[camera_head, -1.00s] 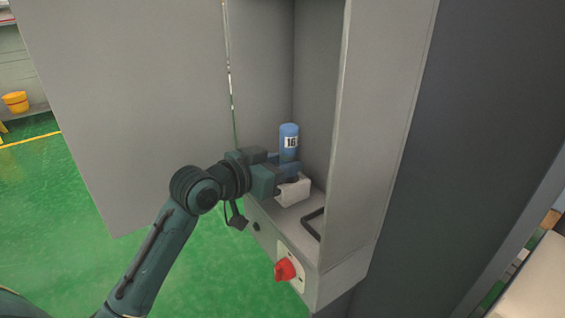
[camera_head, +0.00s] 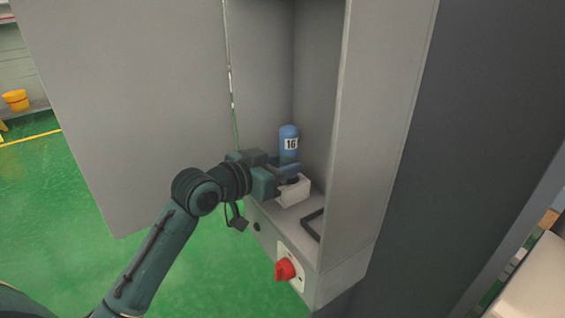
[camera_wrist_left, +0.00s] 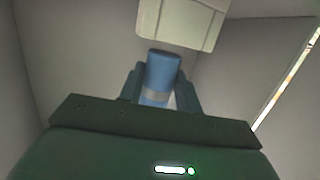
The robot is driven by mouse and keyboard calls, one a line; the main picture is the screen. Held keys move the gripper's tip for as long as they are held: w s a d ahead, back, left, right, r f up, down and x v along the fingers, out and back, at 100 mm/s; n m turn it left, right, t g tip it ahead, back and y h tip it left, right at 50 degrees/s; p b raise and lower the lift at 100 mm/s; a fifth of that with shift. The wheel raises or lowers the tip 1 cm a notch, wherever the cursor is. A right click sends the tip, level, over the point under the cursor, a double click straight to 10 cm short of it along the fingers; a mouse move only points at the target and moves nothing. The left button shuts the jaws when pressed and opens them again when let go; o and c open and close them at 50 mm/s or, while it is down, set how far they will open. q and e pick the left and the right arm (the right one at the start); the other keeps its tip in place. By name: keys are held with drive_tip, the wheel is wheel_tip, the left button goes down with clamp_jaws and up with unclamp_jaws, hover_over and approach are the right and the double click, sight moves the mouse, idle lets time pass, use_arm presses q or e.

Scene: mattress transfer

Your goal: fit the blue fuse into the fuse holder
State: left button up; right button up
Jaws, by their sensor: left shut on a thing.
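The blue fuse (camera_head: 289,133) is an upright cylinder with a white label reading 16. My left gripper (camera_head: 289,169) is shut on its lower part inside the open grey cabinet. The fuse holder (camera_head: 295,191) is a white block on the cabinet floor, just below the gripper. The fuse's lower end is hidden by the fingers in the head view. In the left wrist view the fuse (camera_wrist_left: 163,68) sits between the fingers, with its end close to the holder (camera_wrist_left: 180,22). I cannot tell whether they touch. My right gripper is not in view.
The cabinet's side wall (camera_head: 375,130) stands close on the right, and its open door (camera_head: 130,100) is on the left. A dark handle (camera_head: 313,224) lies on the cabinet floor right of the holder. A red knob (camera_head: 285,269) is on the front below.

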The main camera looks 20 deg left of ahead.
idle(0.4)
use_arm(q)
drive_tip(key=shift+f+b, duration=0.35)
drive_tip(key=shift+f, duration=0.25)
drive_tip(key=shift+f, duration=0.35)
drive_tip(key=shift+f+b, duration=0.3)
drive_tip(key=shift+b, duration=0.05)
drive_tip(key=shift+f, duration=0.3)
